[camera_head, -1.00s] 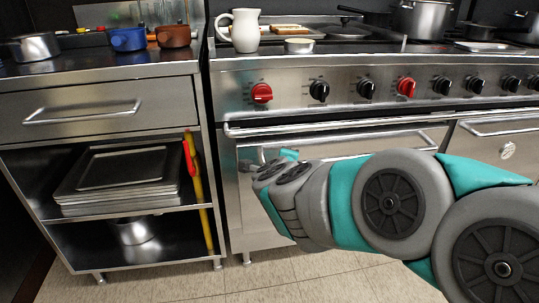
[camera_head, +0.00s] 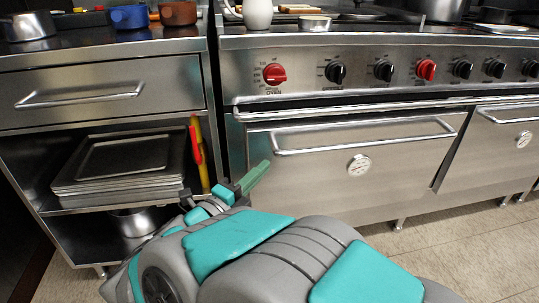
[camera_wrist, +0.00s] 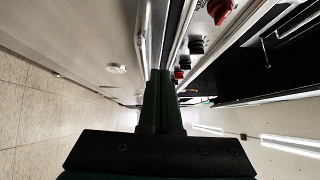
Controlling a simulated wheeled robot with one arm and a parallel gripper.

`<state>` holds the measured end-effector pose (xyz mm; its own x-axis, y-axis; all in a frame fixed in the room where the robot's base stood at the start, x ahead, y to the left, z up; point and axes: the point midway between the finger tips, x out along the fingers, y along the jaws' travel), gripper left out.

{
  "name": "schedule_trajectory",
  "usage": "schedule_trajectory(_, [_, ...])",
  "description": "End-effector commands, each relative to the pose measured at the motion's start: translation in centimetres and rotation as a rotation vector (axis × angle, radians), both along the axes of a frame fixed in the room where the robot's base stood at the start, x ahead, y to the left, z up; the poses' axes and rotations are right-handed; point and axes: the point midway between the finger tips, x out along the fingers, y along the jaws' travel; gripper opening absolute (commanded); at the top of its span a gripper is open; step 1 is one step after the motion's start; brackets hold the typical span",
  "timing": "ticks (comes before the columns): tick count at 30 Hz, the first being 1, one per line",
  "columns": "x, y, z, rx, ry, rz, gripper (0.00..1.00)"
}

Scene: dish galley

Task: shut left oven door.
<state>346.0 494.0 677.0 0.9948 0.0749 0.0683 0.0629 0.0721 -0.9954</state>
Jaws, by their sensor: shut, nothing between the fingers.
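The left oven door (camera_head: 300,185) is a steel panel with a long bar handle (camera_head: 365,140) and a round dial (camera_head: 359,165). It stands upright under the knob panel and looks shut or nearly so; I cannot tell if a small gap is left at its top. My gripper (camera_head: 258,176) is in front of the door's left edge, below the handle's left end. In the wrist view its fingers (camera_wrist: 161,82) are together and empty, pointing along the oven front. The dial (camera_wrist: 117,68) shows there at left. Whether the fingers touch the door is unclear.
The right oven door (camera_head: 505,140) looks shut. At left, an open-shelved cabinet holds stacked trays (camera_head: 125,165) and a pot (camera_head: 133,222); a red and yellow upright object (camera_head: 198,155) stands by its right side. Tiled floor (camera_head: 480,245) is free at lower right.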

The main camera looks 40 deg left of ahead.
Motion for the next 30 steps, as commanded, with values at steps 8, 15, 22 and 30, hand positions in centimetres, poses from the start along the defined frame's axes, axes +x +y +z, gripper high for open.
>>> schedule_trajectory(8, [4.3, 0.2, 0.4, -0.001, -0.001, -0.004, 0.00])
schedule_trajectory(15, [8.5, 0.5, 0.6, -0.003, -0.001, -0.003, 0.00])
schedule_trajectory(22, [10.8, 2.4, 0.9, -0.001, 0.001, 0.000, 0.00])
schedule_trajectory(30, [11.9, 3.7, 1.0, -0.001, 0.001, 0.000, 0.00])
